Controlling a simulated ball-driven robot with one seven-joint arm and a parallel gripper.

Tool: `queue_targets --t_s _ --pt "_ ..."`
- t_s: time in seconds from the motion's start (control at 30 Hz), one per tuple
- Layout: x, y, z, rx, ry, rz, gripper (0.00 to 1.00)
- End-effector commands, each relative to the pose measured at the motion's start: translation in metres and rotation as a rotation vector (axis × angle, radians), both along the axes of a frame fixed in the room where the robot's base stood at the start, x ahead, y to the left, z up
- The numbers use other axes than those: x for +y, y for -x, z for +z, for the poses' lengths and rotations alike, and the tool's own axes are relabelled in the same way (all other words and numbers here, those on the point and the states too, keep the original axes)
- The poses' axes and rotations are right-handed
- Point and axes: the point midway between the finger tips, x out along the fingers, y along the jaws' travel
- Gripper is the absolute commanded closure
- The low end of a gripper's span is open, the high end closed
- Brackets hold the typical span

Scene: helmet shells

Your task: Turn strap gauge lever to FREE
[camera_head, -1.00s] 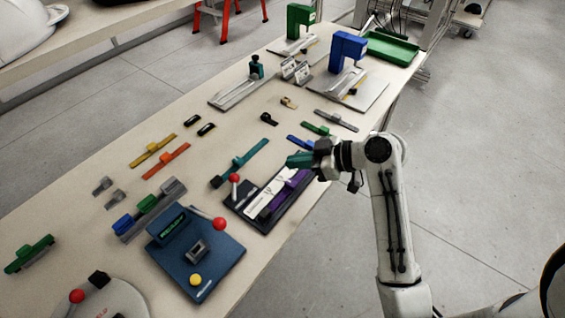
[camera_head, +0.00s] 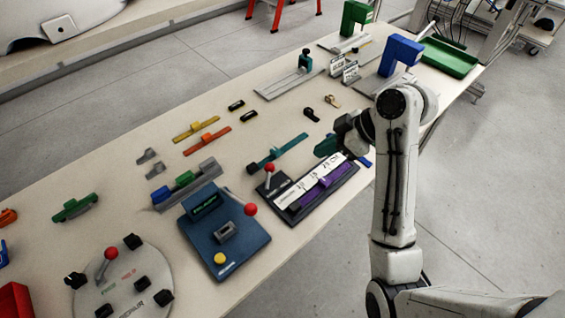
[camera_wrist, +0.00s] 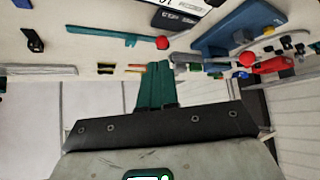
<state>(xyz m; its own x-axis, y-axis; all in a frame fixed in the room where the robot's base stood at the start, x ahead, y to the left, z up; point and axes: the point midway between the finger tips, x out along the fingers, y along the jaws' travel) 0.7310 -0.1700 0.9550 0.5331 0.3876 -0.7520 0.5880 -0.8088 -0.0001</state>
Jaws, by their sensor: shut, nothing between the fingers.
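The strap gauge appears to be the dark base (camera_head: 297,212) with a white scale plate and a purple strap (camera_head: 322,188). Its lever has a red knob (camera_head: 269,168) and stands up at the base's left end. No FREE marking is readable there. My gripper (camera_head: 326,146) is above the table near the far end of the gauge, right of the knob and apart from it. In the wrist view its green fingers (camera_wrist: 156,84) are together and empty. There the red knob (camera_wrist: 162,43) shows beyond the fingertips, and the dark base (camera_wrist: 178,19) is cut off at the top.
A blue device (camera_head: 225,238) with its own red-knobbed lever (camera_head: 251,209) stands next to the gauge. A round grey plate (camera_head: 122,290) with another red knob is at the near left. A teal strap (camera_head: 283,150) lies behind the gauge. The floor to the right is open.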

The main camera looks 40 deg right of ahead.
Motion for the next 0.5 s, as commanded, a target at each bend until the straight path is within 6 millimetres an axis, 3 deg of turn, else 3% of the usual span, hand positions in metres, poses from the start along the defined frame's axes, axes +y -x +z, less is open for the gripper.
queue_targets --t_s 0.5 --pt "0.034 -0.045 -0.065 0.003 -0.002 0.003 1.0"
